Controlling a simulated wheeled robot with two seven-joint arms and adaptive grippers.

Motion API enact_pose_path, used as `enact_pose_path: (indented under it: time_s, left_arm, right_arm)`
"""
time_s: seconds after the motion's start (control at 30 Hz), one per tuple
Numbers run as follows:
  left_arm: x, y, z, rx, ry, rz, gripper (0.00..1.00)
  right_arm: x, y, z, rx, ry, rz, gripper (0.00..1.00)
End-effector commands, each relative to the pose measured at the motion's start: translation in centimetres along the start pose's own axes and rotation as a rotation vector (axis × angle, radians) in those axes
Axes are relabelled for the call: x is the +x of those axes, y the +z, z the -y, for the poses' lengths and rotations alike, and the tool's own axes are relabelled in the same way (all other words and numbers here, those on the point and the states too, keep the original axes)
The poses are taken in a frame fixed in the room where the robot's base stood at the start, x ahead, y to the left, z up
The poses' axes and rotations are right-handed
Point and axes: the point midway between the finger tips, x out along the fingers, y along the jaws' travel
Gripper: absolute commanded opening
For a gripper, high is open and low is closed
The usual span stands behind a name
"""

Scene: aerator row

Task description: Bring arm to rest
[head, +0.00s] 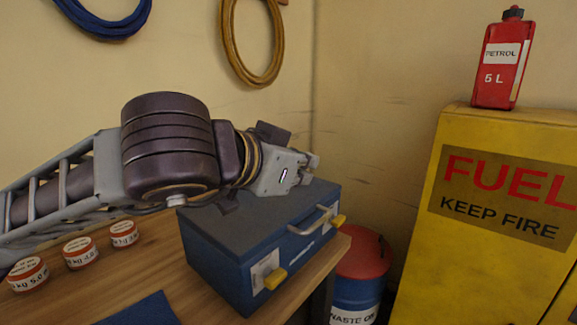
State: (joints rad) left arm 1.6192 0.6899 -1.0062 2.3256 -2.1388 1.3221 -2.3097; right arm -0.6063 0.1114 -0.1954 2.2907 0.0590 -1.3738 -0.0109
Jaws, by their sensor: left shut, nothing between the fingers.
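My left arm comes in from the left and reaches over the workbench. My left gripper (308,161) is at its end, shut and empty, above the back part of a blue toolbox (222,268). The toolbox is closed, with a grey lid, a metal handle and yellow latches. I cannot tell whether the gripper touches the lid; it looks a little above it. My right gripper is not in view.
Several small red-and-white tins (80,252) stand on the wooden bench (150,272) left of the toolbox. A red-lidded waste drum (357,290) stands beyond the bench edge. A yellow fuel cabinet (480,250) at right carries a red petrol can (501,68). Hoses hang on the wall.

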Motion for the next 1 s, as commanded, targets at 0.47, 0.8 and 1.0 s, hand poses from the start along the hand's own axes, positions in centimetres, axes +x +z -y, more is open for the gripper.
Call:
enact_pose_path:
  time_s: [0.47,0.8,1.0]
  left_arm:
    - [-2.1,-5.2,1.0,0.000,0.000,0.000,0.00]
    - [-3.4,-8.5,1.6,0.000,0.000,0.000,0.00]
    - [-4.2,-10.4,2.0,0.000,0.000,0.000,0.00]
  right_arm:
    - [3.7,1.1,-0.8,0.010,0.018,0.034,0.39]
    - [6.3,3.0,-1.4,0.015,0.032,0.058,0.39]
    - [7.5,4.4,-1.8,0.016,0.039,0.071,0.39]
